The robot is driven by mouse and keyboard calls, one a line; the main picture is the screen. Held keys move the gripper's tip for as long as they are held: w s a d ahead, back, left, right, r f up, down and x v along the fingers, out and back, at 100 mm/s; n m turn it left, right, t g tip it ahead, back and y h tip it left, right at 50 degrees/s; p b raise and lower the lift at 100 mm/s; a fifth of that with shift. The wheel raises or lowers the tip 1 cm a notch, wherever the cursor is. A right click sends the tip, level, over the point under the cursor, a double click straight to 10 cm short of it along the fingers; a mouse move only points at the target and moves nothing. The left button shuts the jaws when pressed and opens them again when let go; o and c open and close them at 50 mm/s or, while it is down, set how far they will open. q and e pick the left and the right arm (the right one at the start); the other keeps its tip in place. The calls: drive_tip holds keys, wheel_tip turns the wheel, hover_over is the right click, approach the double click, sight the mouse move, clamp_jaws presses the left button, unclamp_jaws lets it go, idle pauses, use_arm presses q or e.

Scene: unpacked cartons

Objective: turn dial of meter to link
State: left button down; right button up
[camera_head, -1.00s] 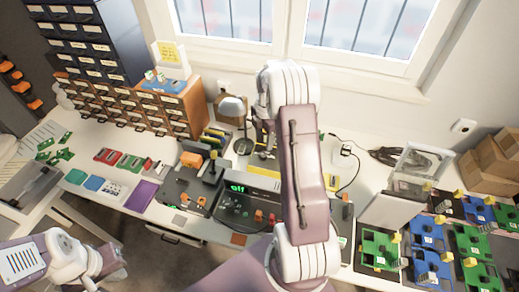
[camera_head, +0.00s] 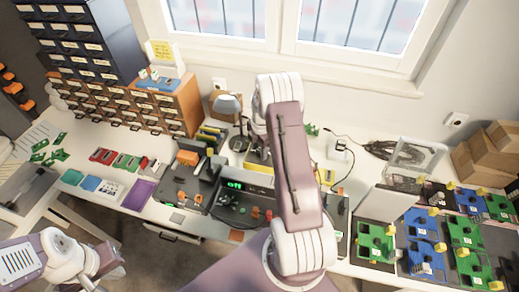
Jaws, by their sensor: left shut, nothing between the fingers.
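The meter (camera_head: 234,196) is a dark box on the white table near the front edge, left of my right arm. Its small display (camera_head: 234,185) glows green and seems to read "off". Small orange-red parts show on its right side; I cannot make out which part is the dial. My right arm rises across the middle and hides part of the bench right of the meter; its gripper is hidden. My left gripper (camera_head: 93,284) is low at the lower left, barely visible at the frame edge, shut and empty, well away from the meter.
Drawer cabinets (camera_head: 140,105) stand at the back left. A dark device with orange parts (camera_head: 187,190) sits left of the meter. A purple sheet (camera_head: 139,194) lies further left. Green and blue board trays (camera_head: 422,260) fill the right side. Cardboard boxes (camera_head: 482,160) stand at the far right.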

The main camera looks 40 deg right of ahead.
clamp_jaws()
drive_tip(key=m, duration=0.5)
drive_tip(key=shift+r+p, duration=0.1)
drive_tip(key=shift+p, duration=0.2)
drive_tip(key=m, duration=0.5)
drive_tip(key=shift+w+m, duration=0.1)
drive_tip(key=shift+m, duration=0.2)
drive_tip(key=m, duration=0.7)
drive_tip(key=shift+w+g+h, duration=0.1)
drive_tip(key=shift+g+h, duration=0.2)
drive_tip(key=m, duration=0.6)
drive_tip(key=shift+m, duration=0.3)
